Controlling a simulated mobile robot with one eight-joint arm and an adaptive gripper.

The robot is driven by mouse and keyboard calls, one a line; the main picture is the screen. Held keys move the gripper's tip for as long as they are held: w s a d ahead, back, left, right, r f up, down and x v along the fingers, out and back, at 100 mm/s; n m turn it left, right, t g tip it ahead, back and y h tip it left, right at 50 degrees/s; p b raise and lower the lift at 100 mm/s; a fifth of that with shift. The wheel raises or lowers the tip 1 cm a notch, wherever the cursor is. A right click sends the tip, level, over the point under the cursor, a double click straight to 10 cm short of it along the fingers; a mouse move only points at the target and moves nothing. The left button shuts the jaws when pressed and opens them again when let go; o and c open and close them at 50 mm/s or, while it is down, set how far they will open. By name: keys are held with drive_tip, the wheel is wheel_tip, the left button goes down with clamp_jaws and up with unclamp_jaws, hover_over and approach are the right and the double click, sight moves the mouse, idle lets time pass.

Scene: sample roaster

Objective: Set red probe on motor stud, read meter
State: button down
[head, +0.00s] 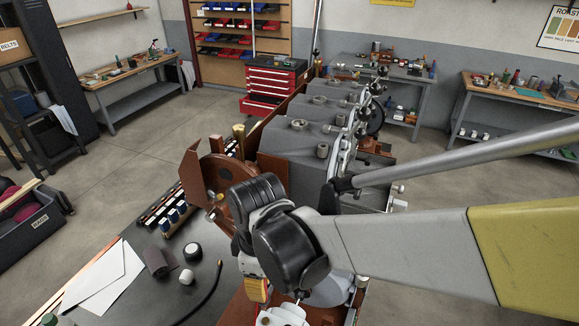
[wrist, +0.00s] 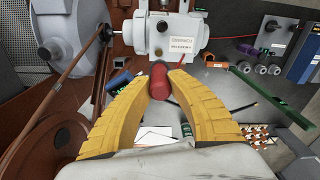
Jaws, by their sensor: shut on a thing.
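My gripper (wrist: 158,88) has its yellow fingers closed on the red probe (wrist: 158,76), a short red cylinder, in the wrist view. The light grey motor (wrist: 141,36) with a white label lies just beyond the probe's far end. Whether the probe touches a stud on it I cannot tell; the stud is not clearly visible. A thin red tip or lead shows right of the probe, near the motor. In the head view, a yellow finger (head: 257,289) shows under my wrist, above a pale body at the bottom edge; the probe is hidden there. I cannot make out a meter reading.
A brown belt (wrist: 82,62) and a large rust-brown wheel (wrist: 40,135) lie left of my gripper. A green bar (wrist: 258,82) and small parts lie right. The dark bench (head: 205,250) holds paper sheets (head: 98,285), jars and a black cable. The grey roaster stands behind.

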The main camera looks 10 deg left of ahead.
drive_tip(key=shift+w+f+b, duration=0.1)
drive_tip(key=shift+f+b, duration=2.25)
drive_tip(key=shift+f, duration=0.55)
drive_tip(key=shift+f+b, duration=0.1)
drive_tip(key=shift+b, duration=0.2)
drive_tip(key=shift+f+b, duration=0.4)
drive_tip(key=shift+f, duration=0.05)
drive_tip(key=shift+r, duration=0.1)
drive_tip(key=shift+r+p, duration=2.6)
drive_tip(key=shift+r, duration=0.9)
